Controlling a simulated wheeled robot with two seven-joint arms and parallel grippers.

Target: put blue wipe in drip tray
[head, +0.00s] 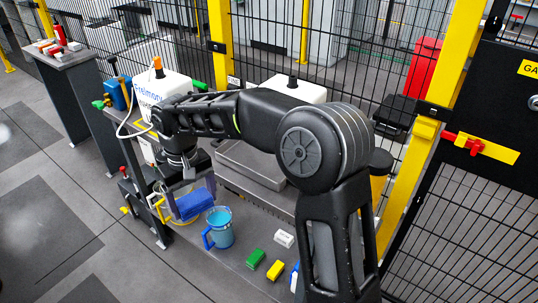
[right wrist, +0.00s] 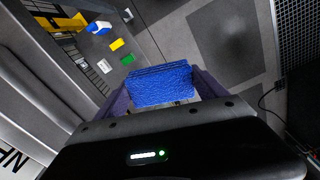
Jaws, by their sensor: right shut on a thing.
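The blue wipe (head: 194,204) is held between the fingers of my right gripper (head: 188,196), above the left part of the grey bench. In the right wrist view the blue wipe (right wrist: 160,85) sits between the two fingers of my right gripper (right wrist: 160,92), which are shut on it. A shallow grey tray (head: 246,177), which looks like the drip tray, lies on the bench to the right of the gripper. My right arm crosses over its back and hides part of it. The wipe is apart from the tray. My left gripper is not in view.
A blue mug (head: 220,228) stands just right of the wipe. Green (head: 255,258), yellow (head: 275,270) and white (head: 284,238) blocks lie nearer the front. White canisters (head: 165,90) stand behind my arm. A mesh fence with yellow posts (head: 420,170) borders the bench.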

